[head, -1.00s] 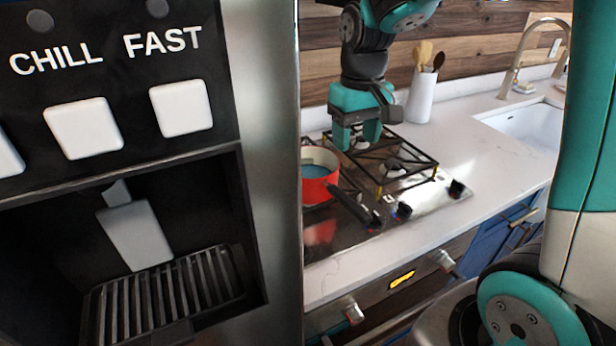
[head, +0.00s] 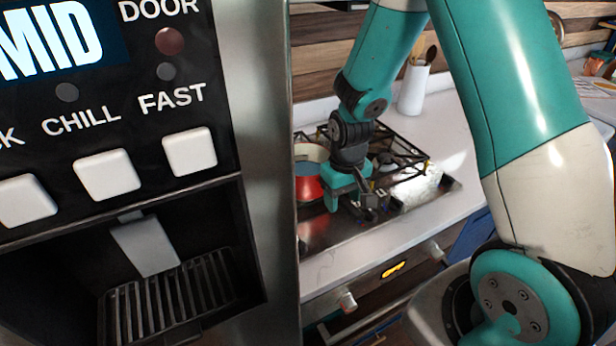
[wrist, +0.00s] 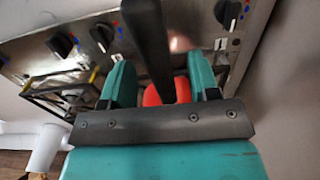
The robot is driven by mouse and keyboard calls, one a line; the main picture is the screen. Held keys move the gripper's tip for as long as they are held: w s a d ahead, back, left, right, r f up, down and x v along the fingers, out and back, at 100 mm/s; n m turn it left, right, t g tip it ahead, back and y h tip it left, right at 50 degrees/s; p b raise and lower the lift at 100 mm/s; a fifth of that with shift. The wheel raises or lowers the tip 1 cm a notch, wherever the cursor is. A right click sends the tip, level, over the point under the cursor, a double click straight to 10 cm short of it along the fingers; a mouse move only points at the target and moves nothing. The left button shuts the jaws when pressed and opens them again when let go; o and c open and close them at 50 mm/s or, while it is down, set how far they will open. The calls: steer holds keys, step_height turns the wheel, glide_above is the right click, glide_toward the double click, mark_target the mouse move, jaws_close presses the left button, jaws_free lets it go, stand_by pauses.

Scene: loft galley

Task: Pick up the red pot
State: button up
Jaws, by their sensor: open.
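The red pot (head: 308,185) stands on the stove at the left of the cooktop, partly hidden by the dispenser's edge and by my gripper. My gripper (head: 345,203) is at the pot's right side, low over the stove. In the wrist view my gripper (wrist: 157,85) is open, with its two teal fingers on either side of the pot's black handle (wrist: 148,40). A piece of the red pot shows between the fingers in the wrist view (wrist: 165,93). I cannot tell whether the fingers touch the handle.
A tall dispenser (head: 250,150) fills the left of the head view, close to the pot. Black burner grates (head: 405,155) lie right of my gripper. Stove knobs (wrist: 102,36) line the front. A white utensil holder (head: 413,90) stands behind.

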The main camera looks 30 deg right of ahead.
steer(key=shift+f, duration=0.55)
steer(key=c, duration=1)
steer(key=shift+w, duration=0.1)
jaws_close()
steer(key=shift+r, duration=0.25)
